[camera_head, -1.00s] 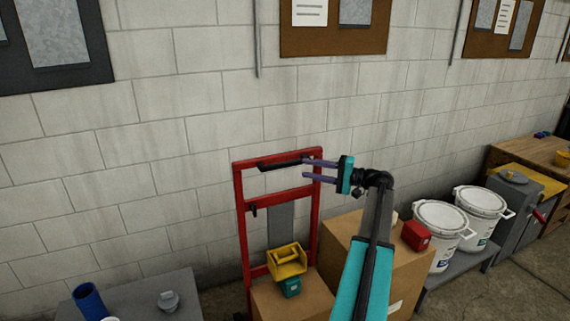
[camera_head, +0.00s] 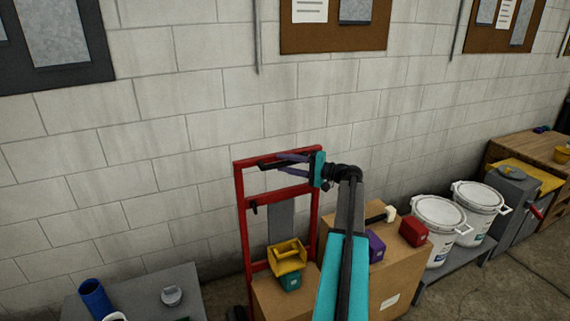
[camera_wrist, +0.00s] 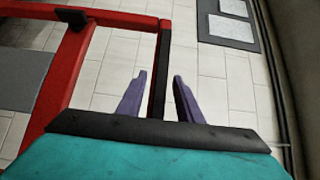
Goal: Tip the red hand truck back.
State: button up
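The red hand truck (camera_head: 241,215) stands upright by the block wall, with a cardboard box (camera_head: 268,297) low at its front. Its top crossbar carries a black grip (camera_head: 268,165). My gripper (camera_head: 284,161) is at that bar, reaching in from the right. In the wrist view the red frame (camera_wrist: 62,72) fills the left, and the black grip (camera_wrist: 159,70) runs between the two purple fingers of my gripper (camera_wrist: 158,80). The fingers are spread, with gaps on both sides of the grip. Part of the bar is hidden behind my gripper in the head view.
A yellow bin (camera_head: 286,258) and a teal bin (camera_head: 290,281) sit on the truck's box. To the right, a larger box (camera_head: 405,270) bears a purple bin (camera_head: 376,246) and a red bin (camera_head: 413,232). White buckets (camera_head: 437,245) stand beyond. A grey table (camera_head: 140,300) is at left.

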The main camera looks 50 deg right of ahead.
grip_shut()
